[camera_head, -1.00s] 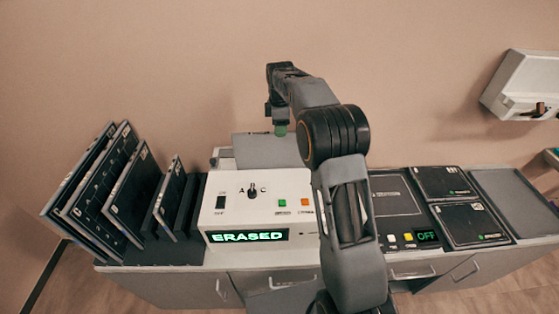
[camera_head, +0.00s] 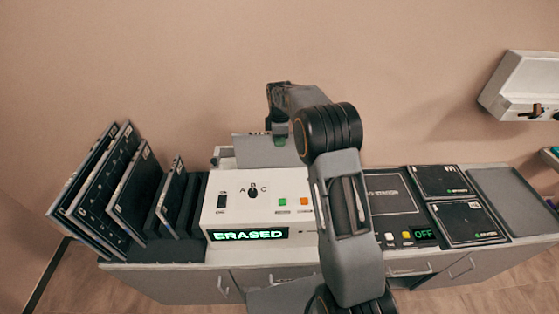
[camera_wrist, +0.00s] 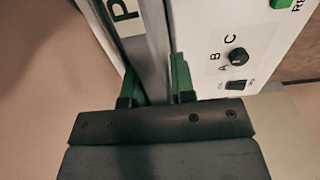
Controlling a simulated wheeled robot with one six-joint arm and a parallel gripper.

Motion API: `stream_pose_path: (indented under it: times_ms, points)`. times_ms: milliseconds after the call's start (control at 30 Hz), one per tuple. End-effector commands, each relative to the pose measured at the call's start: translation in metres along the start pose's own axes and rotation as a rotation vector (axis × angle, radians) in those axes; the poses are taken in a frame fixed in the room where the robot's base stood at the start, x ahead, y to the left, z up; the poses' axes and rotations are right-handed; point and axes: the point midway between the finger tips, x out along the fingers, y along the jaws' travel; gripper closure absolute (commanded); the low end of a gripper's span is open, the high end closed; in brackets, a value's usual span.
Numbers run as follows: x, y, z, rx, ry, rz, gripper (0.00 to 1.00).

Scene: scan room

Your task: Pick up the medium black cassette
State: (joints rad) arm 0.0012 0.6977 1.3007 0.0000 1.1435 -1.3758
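Several black cassettes stand tilted in a rack at the left in the head view. The middle-sized one (camera_head: 135,190) stands between larger cassettes and a smaller one (camera_head: 172,197). My gripper (camera_head: 278,130) is above the back of the white eraser unit (camera_head: 228,232), beside an upright grey plate (camera_head: 251,148). In the wrist view, my gripper (camera_wrist: 156,82) has its green fingers apart, on either side of a narrow grey edge (camera_wrist: 156,40). A dark face with a white "P" label (camera_wrist: 122,14) lies left of that edge. I cannot tell whether the fingers touch it.
The unit's display (camera_head: 247,235) reads ERASED. To its right are a flat panel with an OFF display (camera_head: 425,235), two flat black cassettes (camera_head: 440,180) (camera_head: 466,222) and an empty grey tray (camera_head: 512,200). A wall box (camera_head: 525,85) hangs at the right. The wall is close behind.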

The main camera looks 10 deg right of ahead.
Motion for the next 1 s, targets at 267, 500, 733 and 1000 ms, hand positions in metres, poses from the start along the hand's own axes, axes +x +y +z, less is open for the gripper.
stream_pose_path:
  times_ms: [267,500,733,1000]
  points:
    - [-0.0003,0.0001,0.0000,0.000,0.000,0.000,1.00]
    - [-0.0004,0.0001,0.0000,0.000,0.000,0.000,1.00]
    - [-0.0005,0.0001,0.0000,0.000,0.000,0.000,1.00]
    - [-0.0006,0.0001,0.0000,0.000,0.000,0.001,1.00]
